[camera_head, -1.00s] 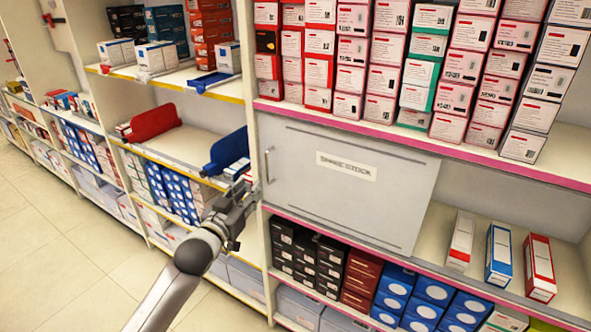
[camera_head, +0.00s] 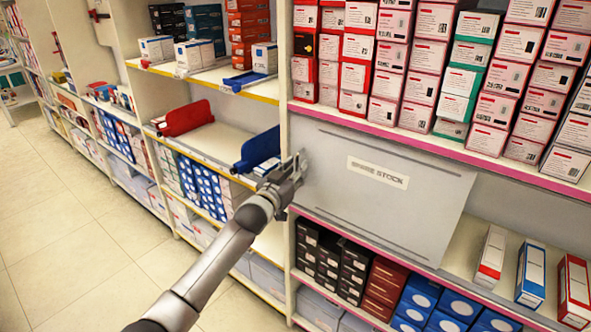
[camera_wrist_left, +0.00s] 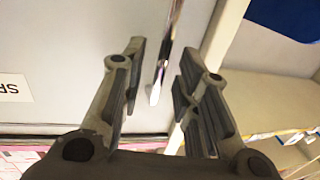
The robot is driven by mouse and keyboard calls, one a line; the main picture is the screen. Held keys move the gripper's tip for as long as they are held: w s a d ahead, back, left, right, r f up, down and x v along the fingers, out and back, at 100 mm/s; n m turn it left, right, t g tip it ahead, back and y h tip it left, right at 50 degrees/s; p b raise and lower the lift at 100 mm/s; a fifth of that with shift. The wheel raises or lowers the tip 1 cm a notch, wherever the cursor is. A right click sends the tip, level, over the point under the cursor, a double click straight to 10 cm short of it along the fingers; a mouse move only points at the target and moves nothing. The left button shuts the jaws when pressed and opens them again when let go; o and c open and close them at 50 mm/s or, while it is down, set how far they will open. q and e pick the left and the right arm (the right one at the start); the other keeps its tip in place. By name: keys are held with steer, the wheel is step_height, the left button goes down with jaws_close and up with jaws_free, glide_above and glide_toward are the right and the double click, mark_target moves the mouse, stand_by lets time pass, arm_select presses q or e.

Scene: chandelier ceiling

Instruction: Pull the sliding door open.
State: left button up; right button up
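The sliding door (camera_head: 385,212) is a pale grey panel with a "SPARE STOCK" label (camera_head: 378,172). It covers the left and middle part of a shelf bay, and the bay's right part is open. The door also fills the left of the left wrist view (camera_wrist_left: 65,55). Its slim metal handle (camera_wrist_left: 167,55) stands between the fingers of my left gripper (camera_wrist_left: 158,80), which are apart with gaps beside the handle. In the head view my left gripper (camera_head: 297,170) is at the door's left edge and hides the handle. My right gripper is not in view.
Pink-edged shelves with stacked boxes (camera_head: 440,65) run above and below the door. Three boxes, one of them blue (camera_head: 531,275), stand in the open bay at right. The tiled floor (camera_head: 70,230) is clear.

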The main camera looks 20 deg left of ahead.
arm_select(q)
steer(key=shift+w, duration=0.25)
jaws_close()
stand_by(0.3)
